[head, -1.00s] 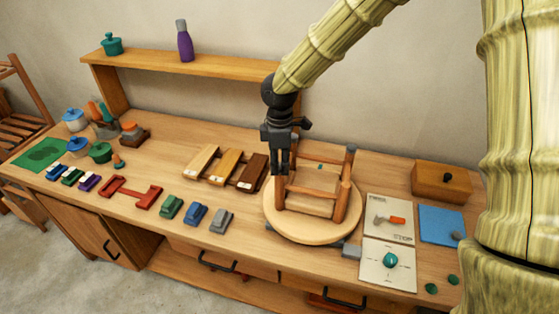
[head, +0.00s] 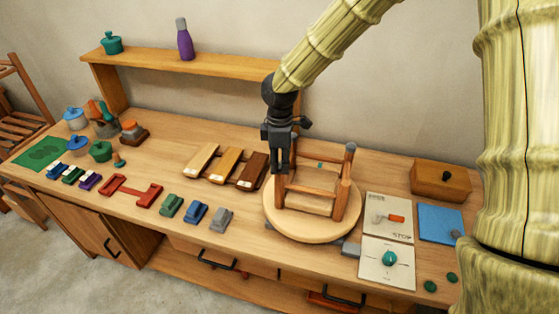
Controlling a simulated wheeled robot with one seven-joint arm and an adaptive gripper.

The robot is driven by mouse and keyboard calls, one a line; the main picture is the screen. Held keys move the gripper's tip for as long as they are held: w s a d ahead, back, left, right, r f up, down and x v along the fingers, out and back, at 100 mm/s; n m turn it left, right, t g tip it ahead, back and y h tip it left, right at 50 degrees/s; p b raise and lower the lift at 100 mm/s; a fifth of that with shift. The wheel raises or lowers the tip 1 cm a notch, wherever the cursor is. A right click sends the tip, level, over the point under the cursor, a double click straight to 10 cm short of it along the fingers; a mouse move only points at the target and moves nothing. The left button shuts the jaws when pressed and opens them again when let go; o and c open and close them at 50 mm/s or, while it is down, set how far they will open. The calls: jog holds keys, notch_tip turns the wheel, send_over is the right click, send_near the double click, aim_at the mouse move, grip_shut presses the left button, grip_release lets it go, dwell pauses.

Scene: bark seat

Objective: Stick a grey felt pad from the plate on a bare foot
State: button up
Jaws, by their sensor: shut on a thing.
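A wooden stool frame (head: 318,190) stands legs up on a pale round board (head: 310,228). My gripper (head: 280,171) points down at the top of its front left leg. Its fingers are closed, and what lies between them is too small and hidden to make out. The foot end of that leg is hidden by the fingers. The right front foot (head: 345,180) and right back foot (head: 350,147) show clear of the gripper. A small grey piece (head: 456,235) lies at the right edge of a blue square plate (head: 438,220).
Two cards, one with an orange-handled piece (head: 396,218), one with a teal knob (head: 390,258), lie right of the board. A wooden box (head: 440,178) stands behind the plate. Wooden blocks (head: 228,165) lie left of the board. A shelf (head: 190,66) runs along the back.

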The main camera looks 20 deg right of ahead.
aim_at(280, 165)
jog(key=shift+f, duration=0.2)
dwell(0.4)
jog(key=o, duration=1.1)
jog(key=shift+c, duration=0.2)
jog(key=shift+r+p, duration=2.15)
jog(key=shift+r, duration=1.3)
